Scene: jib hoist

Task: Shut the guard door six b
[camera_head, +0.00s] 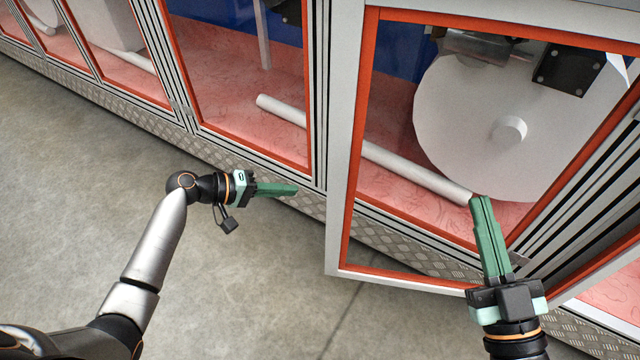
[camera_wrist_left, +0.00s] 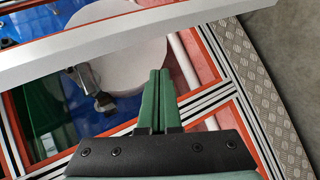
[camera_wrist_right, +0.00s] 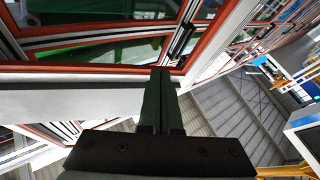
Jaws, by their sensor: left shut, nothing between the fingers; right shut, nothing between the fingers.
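A guard door (camera_head: 343,150) with a grey metal frame and orange-red inner trim stands swung out from the machine in the head view. Its lower left corner hangs over the floor. I can read no label on it. A grey frame bar with red trim also crosses the right wrist view (camera_wrist_right: 80,97). My left gripper (camera_head: 294,188) is shut and empty, to the left of the door's left upright and apart from it. My right gripper (camera_head: 478,199) is shut and empty, in front of the door's lower part; I cannot tell whether it touches.
A large white roll (camera_head: 470,120) and a white bar (camera_head: 400,168) lie behind the glazing. Other red-trimmed panels (camera_head: 240,140) line the machine to the left. A checker-plate skirting (camera_head: 310,203) runs below. The concrete floor (camera_head: 90,200) is clear at the left.

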